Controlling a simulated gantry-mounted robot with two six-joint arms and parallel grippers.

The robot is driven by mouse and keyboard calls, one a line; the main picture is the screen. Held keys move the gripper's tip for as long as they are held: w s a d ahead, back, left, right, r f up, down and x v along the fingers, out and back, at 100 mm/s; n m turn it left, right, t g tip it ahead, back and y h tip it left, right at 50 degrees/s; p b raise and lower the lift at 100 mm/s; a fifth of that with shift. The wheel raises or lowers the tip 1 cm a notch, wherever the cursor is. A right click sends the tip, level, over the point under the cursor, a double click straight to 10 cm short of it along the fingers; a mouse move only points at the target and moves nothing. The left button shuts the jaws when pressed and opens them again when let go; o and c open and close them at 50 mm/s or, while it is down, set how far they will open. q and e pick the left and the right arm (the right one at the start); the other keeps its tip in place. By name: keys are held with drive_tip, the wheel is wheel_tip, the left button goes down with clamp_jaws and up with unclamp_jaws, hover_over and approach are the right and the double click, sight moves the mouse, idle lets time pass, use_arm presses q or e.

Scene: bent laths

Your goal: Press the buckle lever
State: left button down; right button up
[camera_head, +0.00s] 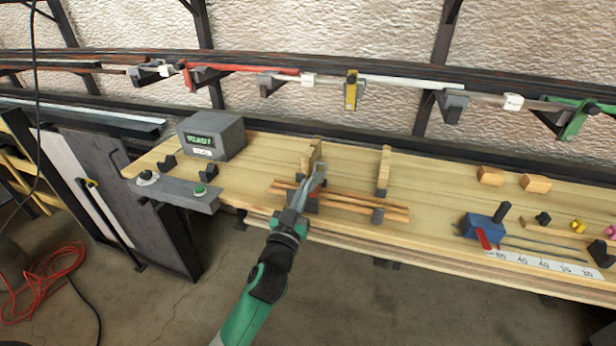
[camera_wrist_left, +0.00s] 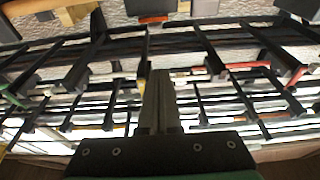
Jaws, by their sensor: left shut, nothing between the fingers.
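A blue block (camera_head: 483,226) with a black upright post stands near the front edge of the bench at the right. A small red lever (camera_head: 484,238) sticks out at its front; I take these for the buckle and its lever. My left gripper (camera_head: 318,176) is shut and empty over the middle of the bench, above thin wooden laths (camera_head: 345,201), well to the left of the blue block. In the left wrist view its closed fingers (camera_wrist_left: 158,100) point towards the wall racks; the lever does not show there. My right gripper is not in view.
A grey display box (camera_head: 212,136) and a panel with a green button (camera_head: 200,191) are at the left. Wooden uprights (camera_head: 384,172) hold the laths. Blocks (camera_head: 490,176), a white scale strip (camera_head: 545,264) and small pieces lie at the right. A rail with clamps (camera_head: 352,90) runs behind.

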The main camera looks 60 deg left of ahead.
use_arm(q)
drive_tip(key=v, duration=0.6)
drive_tip(key=shift+a+f+b, duration=0.15)
drive_tip(key=shift+f+b, duration=0.15)
drive_tip(key=shift+f, duration=0.05)
